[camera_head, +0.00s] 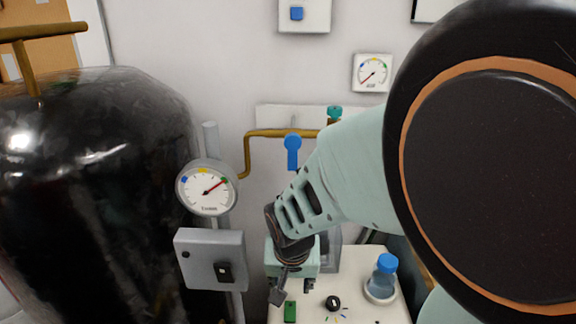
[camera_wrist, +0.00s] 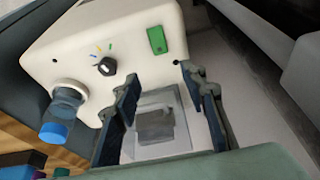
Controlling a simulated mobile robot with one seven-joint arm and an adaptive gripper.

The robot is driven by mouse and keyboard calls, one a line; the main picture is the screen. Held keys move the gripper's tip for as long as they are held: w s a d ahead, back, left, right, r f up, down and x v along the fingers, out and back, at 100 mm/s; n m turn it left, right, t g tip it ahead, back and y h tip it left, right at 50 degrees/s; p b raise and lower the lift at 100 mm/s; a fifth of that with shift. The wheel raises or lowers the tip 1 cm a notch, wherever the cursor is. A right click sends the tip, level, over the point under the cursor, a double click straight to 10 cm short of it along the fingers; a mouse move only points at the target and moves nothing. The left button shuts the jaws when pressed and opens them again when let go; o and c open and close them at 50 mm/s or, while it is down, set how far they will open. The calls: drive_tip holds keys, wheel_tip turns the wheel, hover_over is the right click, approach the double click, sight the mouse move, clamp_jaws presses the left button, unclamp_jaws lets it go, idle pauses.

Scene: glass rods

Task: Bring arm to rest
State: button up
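My arm reaches in from the right in the head view, and my gripper (camera_head: 292,289) hangs over the white device (camera_head: 392,309). In the wrist view the two dark fingers of my gripper (camera_wrist: 166,82) stand wide apart. A grey block on a square grey plate (camera_wrist: 170,100) shows between them, on the white device (camera_wrist: 130,40). The fingers do not close on the block. In the head view my gripper and wrist hide this part of the device.
A bottle with a blue cap (camera_head: 385,277) stands at the device's right. A black tank (camera_head: 90,190), a round gauge (camera_head: 207,187) and a grey switch box (camera_head: 211,258) are left of my gripper. A brass pipe (camera_head: 275,133) with a blue-handled valve (camera_head: 293,148) runs along the wall behind.

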drive_tip(key=s+d+r+t, duration=0.2)
drive_tip(key=s+d+r, duration=1.1)
drive_tip(key=r, duration=0.4)
wheel_tip(320, 180, up, 22)
drive_tip(key=p, duration=2.3)
drive_tip(key=shift+a, duration=0.15)
